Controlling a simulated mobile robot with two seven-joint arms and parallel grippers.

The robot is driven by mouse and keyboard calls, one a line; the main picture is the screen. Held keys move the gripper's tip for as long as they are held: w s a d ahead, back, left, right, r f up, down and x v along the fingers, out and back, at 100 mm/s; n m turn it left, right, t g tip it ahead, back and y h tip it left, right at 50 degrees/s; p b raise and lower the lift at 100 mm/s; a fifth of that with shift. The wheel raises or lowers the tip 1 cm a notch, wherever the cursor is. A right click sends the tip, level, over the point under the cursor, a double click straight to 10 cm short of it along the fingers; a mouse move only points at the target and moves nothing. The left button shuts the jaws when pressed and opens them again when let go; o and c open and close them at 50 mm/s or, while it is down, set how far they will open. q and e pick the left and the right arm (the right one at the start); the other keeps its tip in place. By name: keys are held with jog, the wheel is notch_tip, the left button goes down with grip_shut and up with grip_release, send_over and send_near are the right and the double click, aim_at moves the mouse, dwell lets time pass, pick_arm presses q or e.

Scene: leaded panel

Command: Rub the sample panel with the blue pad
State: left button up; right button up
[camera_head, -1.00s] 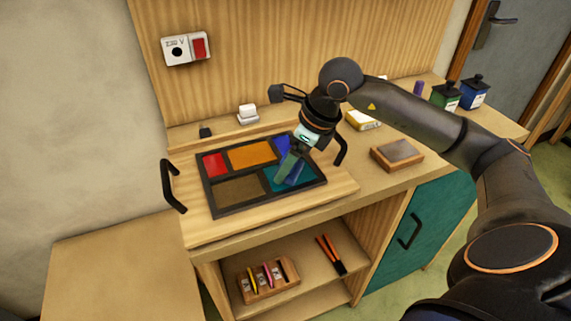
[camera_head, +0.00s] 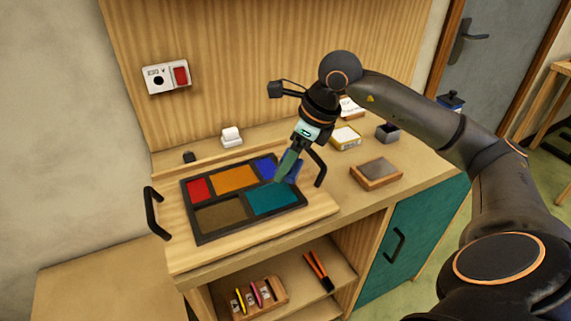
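The sample panel (camera_head: 190,218) lies flat on the wooden worktop, a dark frame around red, orange, blue, brown and teal panes. My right gripper (camera_head: 284,168) comes down from the upper right over the panel's right part, by the border of the blue and teal panes. Its fingers are shut on the blue pad (camera_head: 294,170), which shows partly behind them. The fingers hide part of the pad and the panel's right edge. I cannot tell whether the pad touches the panel. My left gripper is not in view.
Black handles stand left (camera_head: 155,213) and right (camera_head: 318,168) of the panel. A grey-topped wooden block (camera_head: 376,173), a yellow-white box (camera_head: 345,138) and a dark cup (camera_head: 387,133) stand to the right. A white item (camera_head: 231,136) stands behind. Crayons (camera_head: 254,294) lie on the shelf below.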

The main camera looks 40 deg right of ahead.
jog(key=shift+r+p, duration=0.65)
jog(key=shift+r, duration=0.7)
